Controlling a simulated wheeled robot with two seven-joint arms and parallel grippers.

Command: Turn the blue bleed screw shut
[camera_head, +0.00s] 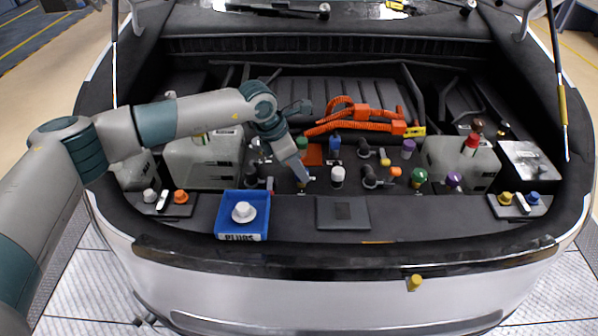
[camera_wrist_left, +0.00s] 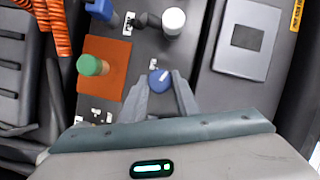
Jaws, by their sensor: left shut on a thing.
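The blue bleed screw (camera_wrist_left: 160,80) is a small round blue knob with a white mark, seen in the left wrist view. My left gripper (camera_wrist_left: 163,81) has its two grey fingers on either side of the knob and is shut on it. In the head view, my left gripper (camera_head: 302,181) reaches down into the middle of the engine bay, and the screw is hidden there by the fingers. My right gripper is not in view.
A white cap (camera_head: 338,175) stands just right of the gripper. A green cap (camera_head: 302,143), a blue cap (camera_head: 335,143) and orange hoses (camera_head: 350,122) lie behind. A blue tray (camera_head: 241,236) holding a white plug and a dark flat pad (camera_head: 343,211) are in front.

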